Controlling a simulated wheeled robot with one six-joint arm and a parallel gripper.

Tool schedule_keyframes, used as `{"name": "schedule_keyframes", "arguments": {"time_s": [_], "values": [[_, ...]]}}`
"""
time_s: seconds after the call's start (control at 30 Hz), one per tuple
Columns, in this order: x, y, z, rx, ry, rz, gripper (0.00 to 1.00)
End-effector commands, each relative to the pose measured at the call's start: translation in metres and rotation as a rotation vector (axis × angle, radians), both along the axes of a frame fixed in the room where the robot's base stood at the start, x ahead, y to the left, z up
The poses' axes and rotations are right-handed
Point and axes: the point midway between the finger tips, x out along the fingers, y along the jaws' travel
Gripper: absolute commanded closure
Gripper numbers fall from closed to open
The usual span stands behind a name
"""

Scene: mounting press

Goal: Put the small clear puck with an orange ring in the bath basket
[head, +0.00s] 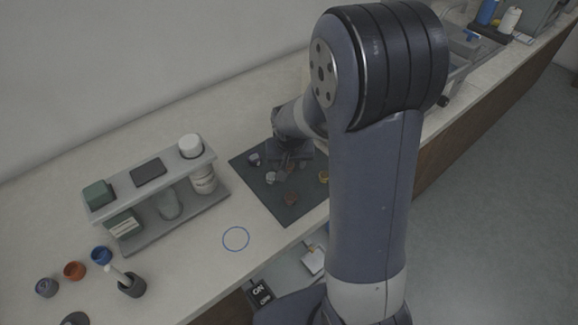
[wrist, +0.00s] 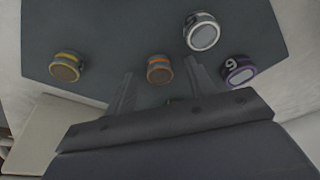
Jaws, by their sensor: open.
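The small clear puck with an orange ring (wrist: 159,69) lies on the dark mat (wrist: 100,35) in the wrist view. It looks dull and brownish, and sits in line with the gap between my fingertips. My gripper (wrist: 160,76) is open and empty, with one finger to either side of the puck's line; I cannot tell the exact height. In the head view my gripper (head: 290,157) hangs over the far part of the mat and hides some of it. I cannot make out the bath basket for sure; my arm covers part of the bench.
Near the puck are a yellow-ringed puck (wrist: 65,67), a white-ringed puck (wrist: 202,33) and a purple-ringed puck (wrist: 238,70). A two-level rack (head: 160,172) stands left. Grey equipment (head: 462,45) stands right.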

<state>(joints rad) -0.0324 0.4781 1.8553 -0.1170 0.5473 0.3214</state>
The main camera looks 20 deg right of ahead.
Motion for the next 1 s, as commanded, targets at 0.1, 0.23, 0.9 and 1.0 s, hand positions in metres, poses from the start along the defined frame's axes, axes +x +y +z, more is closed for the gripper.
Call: {"name": "schedule_keyframes", "arguments": {"time_s": [0.1,0.23,0.9,1.0], "values": [[-0.0001,0.0000,0.0002,0.000,0.000,0.000,0.49],[0.0000,0.0001,0.0003,0.000,0.000,0.000,0.59],[0.0002,0.0002,0.0014,0.000,-0.001,0.001,0.99],[0.0007,0.0002,0.0081,0.000,-0.004,0.000,0.99]]}}
